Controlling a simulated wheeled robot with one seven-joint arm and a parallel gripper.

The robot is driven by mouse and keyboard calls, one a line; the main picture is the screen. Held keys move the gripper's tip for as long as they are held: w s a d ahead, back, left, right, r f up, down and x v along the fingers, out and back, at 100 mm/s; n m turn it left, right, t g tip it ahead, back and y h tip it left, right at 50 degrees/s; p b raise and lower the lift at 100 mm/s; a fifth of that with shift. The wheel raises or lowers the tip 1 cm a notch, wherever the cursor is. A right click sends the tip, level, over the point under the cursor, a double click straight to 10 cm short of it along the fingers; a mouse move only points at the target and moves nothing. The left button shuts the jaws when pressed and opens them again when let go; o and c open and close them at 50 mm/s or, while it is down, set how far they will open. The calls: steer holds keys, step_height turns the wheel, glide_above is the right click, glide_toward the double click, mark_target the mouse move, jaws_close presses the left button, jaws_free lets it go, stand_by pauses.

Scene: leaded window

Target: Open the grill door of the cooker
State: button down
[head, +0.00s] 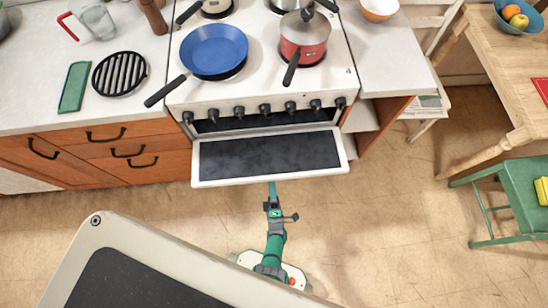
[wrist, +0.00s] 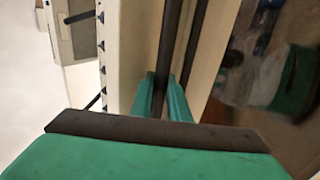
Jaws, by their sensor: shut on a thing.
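The white cooker (head: 266,29) stands at the back centre in the head view. Its grill door (head: 268,154), a white frame around a dark glass panel, is tilted out and down below the row of knobs, with a dark gap along its top. My gripper (wrist: 161,95) is shut on the dark handle bar (wrist: 171,40), with teal fingers on both sides of it in the wrist view. In the head view my arm reaches up to the door's front edge, which hides the fingertips and the handle. The door glass (wrist: 243,60) reflects teal in the wrist view.
A blue pan (head: 213,49) and a red pot (head: 304,38) stand on the hob, their handles sticking out. Wooden drawers (head: 115,150) flank the cooker on the left. A green stool (head: 515,195) and wooden table (head: 500,60) stand right. Floor between is clear.

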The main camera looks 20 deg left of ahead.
steer(key=shift+w+a+r, duration=0.15)
steer(key=shift+w+a, duration=0.05)
steer(key=shift+w, duration=0.1)
steer(key=c, duration=1.7)
jaws_free()
steer(key=shift+s+d, duration=0.1)
steer(key=shift+s, duration=0.05)
steer(key=shift+s+d+f, duration=0.25)
steer(key=shift+s+f, duration=0.05)
steer(key=shift+f, duration=0.1)
steer(key=s+d, duration=0.2)
steer(key=s, duration=0.2)
steer(key=s+d+f, duration=0.1)
steer(key=s+d, duration=0.1)
steer(key=s, duration=0.3)
steer(key=s+d, duration=0.3)
steer(key=s, duration=0.2)
steer(key=shift+f, duration=0.35)
steer(key=shift+w, duration=0.1)
